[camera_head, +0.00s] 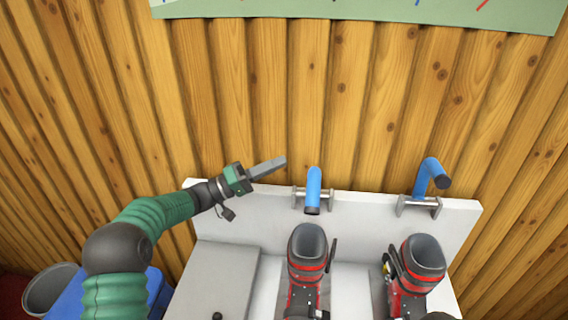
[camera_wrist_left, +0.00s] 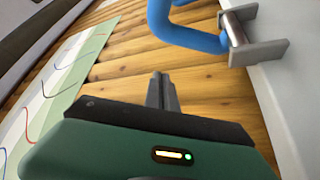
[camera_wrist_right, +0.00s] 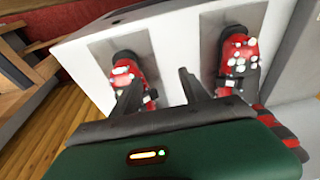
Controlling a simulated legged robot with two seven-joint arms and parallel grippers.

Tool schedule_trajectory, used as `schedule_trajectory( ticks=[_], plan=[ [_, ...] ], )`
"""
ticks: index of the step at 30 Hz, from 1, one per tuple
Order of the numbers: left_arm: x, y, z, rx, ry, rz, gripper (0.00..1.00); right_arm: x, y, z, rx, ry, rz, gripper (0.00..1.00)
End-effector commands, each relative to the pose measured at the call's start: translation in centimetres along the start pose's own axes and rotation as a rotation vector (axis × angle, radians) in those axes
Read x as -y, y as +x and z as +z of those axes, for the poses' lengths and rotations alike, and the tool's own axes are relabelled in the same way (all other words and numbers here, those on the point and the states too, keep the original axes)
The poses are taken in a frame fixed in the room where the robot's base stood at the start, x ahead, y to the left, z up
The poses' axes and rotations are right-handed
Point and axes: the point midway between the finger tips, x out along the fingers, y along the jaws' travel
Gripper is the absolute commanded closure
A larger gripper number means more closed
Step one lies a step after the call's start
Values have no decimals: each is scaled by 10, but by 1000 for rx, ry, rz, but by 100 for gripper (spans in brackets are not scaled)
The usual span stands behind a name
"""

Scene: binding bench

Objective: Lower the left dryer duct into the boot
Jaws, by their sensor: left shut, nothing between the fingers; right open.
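The left dryer duct (camera_head: 314,187) is a bent blue tube on a metal bracket. Its dark open end is above and apart from the left boot (camera_head: 307,242), a black and red boot standing upright with its grey opening up. In the left wrist view the blue duct (camera_wrist_left: 190,38) is beyond my fingers. My left gripper (camera_head: 283,162) is shut and empty, just left of the left duct and apart from it. My right gripper (camera_wrist_right: 160,85) is open and empty in front of two red boots in the right wrist view.
A second blue duct (camera_head: 430,175) on its own bracket (camera_head: 419,206) stands at the right, behind the right boot (camera_head: 423,257). The white bench (camera_head: 255,215) backs onto a wooden wall. A blue box (camera_head: 153,285) and grey bin (camera_head: 52,287) stand at the lower left.

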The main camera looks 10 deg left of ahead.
Motion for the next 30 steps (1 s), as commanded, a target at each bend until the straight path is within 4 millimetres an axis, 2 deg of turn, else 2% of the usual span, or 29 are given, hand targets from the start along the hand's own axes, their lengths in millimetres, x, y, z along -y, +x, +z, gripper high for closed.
schedule_trajectory(
  ticks=[3,11,15,18,30],
  plan=[
    [2,27,0,2,-2,0,100,0,-1,-2,3,-1,0,48],
    [1,83,0,0,1,0,100,0,-4,-3,3,-1,0,48],
    [1,71,24,-3,-3,-3,100,0,-3,-3,3,-1,0,48],
    [2,68,33,-2,-1,-3,100,0,-3,-3,3,-1,0,48],
    [2,66,38,-2,1,-2,100,0,-3,-3,2,-1,0,48]
  ],
)
